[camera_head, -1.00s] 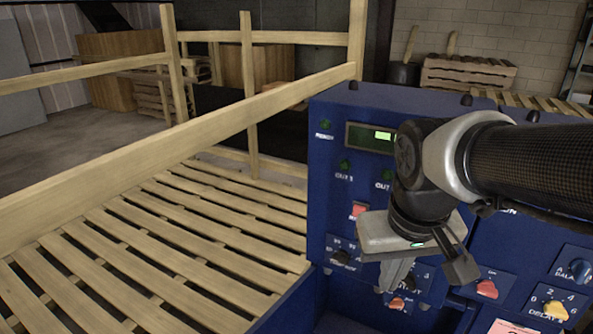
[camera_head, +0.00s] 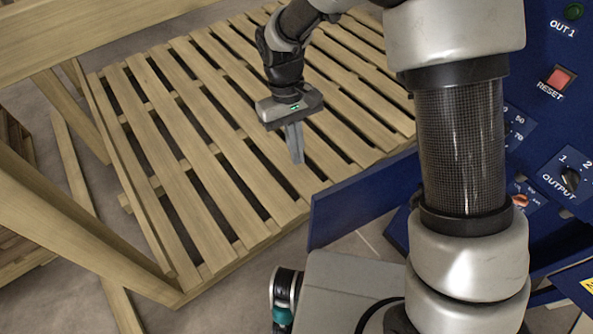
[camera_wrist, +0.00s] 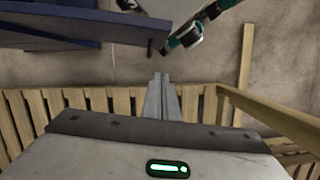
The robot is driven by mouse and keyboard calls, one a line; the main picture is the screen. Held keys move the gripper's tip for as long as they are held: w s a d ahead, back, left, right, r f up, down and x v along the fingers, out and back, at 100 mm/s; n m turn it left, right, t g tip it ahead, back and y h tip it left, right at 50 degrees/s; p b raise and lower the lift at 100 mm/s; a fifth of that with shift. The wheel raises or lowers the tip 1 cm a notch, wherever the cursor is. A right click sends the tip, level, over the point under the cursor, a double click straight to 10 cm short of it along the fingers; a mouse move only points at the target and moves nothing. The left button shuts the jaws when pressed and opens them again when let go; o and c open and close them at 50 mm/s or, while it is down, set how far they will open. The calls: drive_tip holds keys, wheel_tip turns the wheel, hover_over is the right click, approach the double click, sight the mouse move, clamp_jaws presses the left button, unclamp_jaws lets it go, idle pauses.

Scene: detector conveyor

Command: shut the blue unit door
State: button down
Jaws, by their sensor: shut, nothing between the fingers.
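The blue unit door (camera_head: 358,198) stands open, a dark blue panel jutting out to the left from the blue unit (camera_head: 540,120) at the right. My arm covers part of the door's right side and of the unit. In the wrist view the blue door (camera_wrist: 75,32) reaches in from the upper left. My gripper (camera_head: 297,160) is shut and empty, pointing down over the wooden slats, left of and beyond the door's free end. In the wrist view its fingers (camera_wrist: 161,78) are together and apart from the door.
A slatted wooden platform (camera_head: 190,130) lies beneath and behind my gripper. A wooden rail and posts (camera_head: 70,225) stand at the left. The unit carries knobs and a red reset button (camera_head: 558,82). Bare floor (camera_head: 235,295) shows in front of the platform.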

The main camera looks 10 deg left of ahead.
drive_tip(key=s+d+f, duration=0.4)
drive_tip(key=s+f, duration=0.1)
drive_tip(key=f, duration=0.4)
drive_tip(key=shift+d+f+b, duration=0.15)
drive_tip(key=shift+d+b, duration=0.05)
drive_tip(key=shift+b, duration=0.15)
